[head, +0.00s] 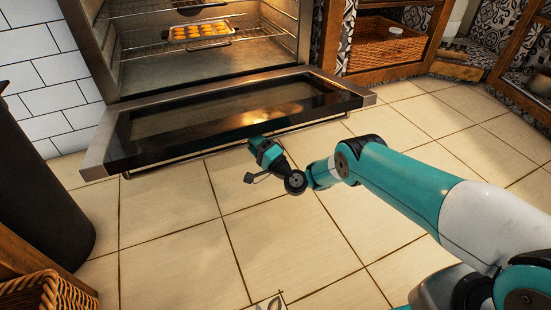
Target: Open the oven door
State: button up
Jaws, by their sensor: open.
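The oven (200,50) stands at the back, its inside showing wire racks and a tray of yellow-orange food (199,31). The oven door (225,112) is folded down and lies about level, its dark glass panel facing up. The thin handle bar (190,155) runs along the near edge, low on the door. My gripper (252,176) is at the near edge of the door, right of its middle. It is open, and nothing shows between its fingers. Whether it touches the door or handle, I cannot tell.
A dark cylindrical bin (40,190) stands at the left, with a wicker basket (45,292) below it. A wooden shelf with a basket (385,42) stands at the back right. The tiled floor (180,240) in front of the door is clear.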

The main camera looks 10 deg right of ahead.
jog(key=p+v, duration=1)
jog(key=v, duration=0.6)
jog(key=shift+s, duration=0.35)
